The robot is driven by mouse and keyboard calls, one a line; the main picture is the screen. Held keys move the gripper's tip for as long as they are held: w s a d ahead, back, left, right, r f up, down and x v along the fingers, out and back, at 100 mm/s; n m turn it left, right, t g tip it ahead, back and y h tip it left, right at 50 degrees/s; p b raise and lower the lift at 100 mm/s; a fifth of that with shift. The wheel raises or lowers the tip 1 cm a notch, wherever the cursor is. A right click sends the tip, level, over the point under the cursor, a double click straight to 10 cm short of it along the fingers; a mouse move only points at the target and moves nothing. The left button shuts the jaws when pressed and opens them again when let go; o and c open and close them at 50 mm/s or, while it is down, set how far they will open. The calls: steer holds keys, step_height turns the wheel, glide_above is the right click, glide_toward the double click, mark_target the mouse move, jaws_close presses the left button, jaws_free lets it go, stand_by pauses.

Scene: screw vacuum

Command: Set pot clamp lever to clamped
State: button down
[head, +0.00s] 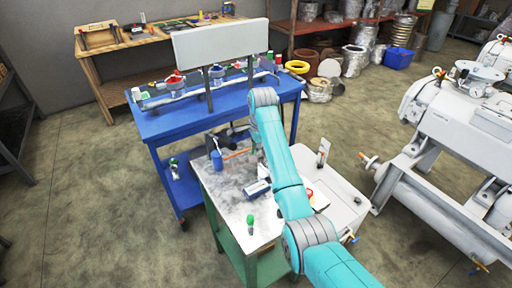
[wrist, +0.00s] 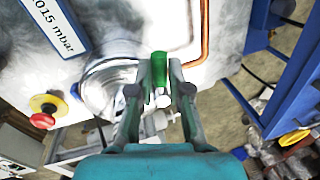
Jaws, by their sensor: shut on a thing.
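In the wrist view a green lever handle (wrist: 159,70), which looks like the pot clamp lever, stands between the fingers of my gripper (wrist: 158,82). The gripper is shut on it. A pale round end shows just below the green part. A round shiny metal pot or flange (wrist: 103,88) lies just left of the fingers. I cannot read from these views whether the lever is clamped. In the head view my arm hides the lever and most of the gripper.
A pressure display (wrist: 55,28) and a red and yellow stop button (wrist: 42,111) lie to the left. A copper tube (wrist: 205,35) runs at the right. The blue bench (head: 170,124) stands behind the green-framed table (head: 222,187). A white cabinet (head: 341,203) is at the right.

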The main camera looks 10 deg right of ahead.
mark_target(260, 159)
steer(key=shift+s+d+n, duration=0.1)
steer(key=shift+s+n, duration=0.3)
steer(key=shift+n, duration=0.7)
steer(key=c, duration=1.1)
jaws_free()
steer(key=shift+s+d+r, duration=0.1)
steer(key=shift+s+r, duration=0.15)
steer(key=shift+r, duration=1)
steer(key=shift+s+d+r, duration=0.1)
steer(key=shift+s+r, duration=0.1)
steer(key=shift+r, duration=1)
steer(key=shift+s+d+r, duration=0.1)
steer(key=shift+s+r, duration=0.15)
steer(key=shift+r, duration=1)
